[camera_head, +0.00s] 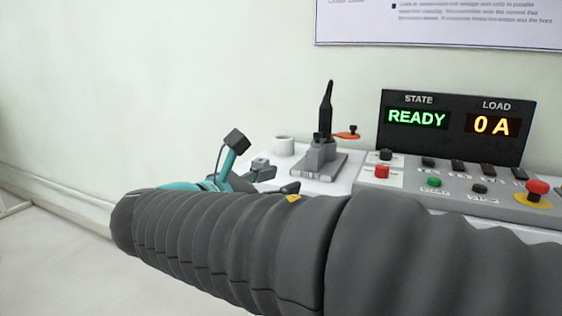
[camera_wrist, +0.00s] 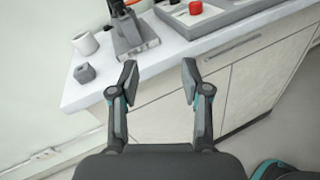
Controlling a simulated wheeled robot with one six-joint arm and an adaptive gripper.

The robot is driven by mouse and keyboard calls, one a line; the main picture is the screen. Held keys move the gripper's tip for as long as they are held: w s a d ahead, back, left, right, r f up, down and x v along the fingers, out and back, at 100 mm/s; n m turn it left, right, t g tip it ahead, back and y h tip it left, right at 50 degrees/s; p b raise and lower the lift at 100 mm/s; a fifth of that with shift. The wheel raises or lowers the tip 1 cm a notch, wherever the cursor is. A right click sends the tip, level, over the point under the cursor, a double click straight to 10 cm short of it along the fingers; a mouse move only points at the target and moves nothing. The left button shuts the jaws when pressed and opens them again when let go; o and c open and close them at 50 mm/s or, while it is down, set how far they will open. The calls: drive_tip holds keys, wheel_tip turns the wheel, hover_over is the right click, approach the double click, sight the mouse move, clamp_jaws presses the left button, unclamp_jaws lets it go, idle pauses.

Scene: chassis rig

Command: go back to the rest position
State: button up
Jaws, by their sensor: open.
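My gripper (camera_wrist: 158,80) is open and empty in the wrist view, its two fingers apart over the front edge of the white bench (camera_wrist: 68,98). In the head view my dark ribbed arm crosses the foreground and hides much of the bench. The part of my gripper that shows there, teal and black, is beyond the arm at the left; its fingertips cannot be made out clearly.
A white cup (camera_head: 283,146), a small grey block (camera_wrist: 85,73) and a grey stand with a black upright lever (camera_head: 325,115) are on the bench. A control panel (camera_head: 460,198) with buttons and a display (camera_head: 455,125) reading READY and 0 A stand right. Floor is clear at left.

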drive_tip(key=s+d+f+m+g+y, duration=0.25)
drive_tip(key=s+f+m+y, duration=0.2)
drive_tip(key=f, duration=0.55)
drive_tip(key=s+d+f+m+g+y, duration=0.1)
drive_tip(key=s+f+m+g+y, duration=0.3)
drive_tip(key=f, duration=0.5)
drive_tip(key=s+d+f+m+y, duration=0.2)
drive_tip(key=s+d+m, duration=0.6)
drive_tip(key=d+m, duration=0.5)
drive_tip(key=f+m, duration=0.1)
drive_tip(key=m, duration=0.2)
drive_tip(key=shift+y, duration=0.35)
idle(1.5)
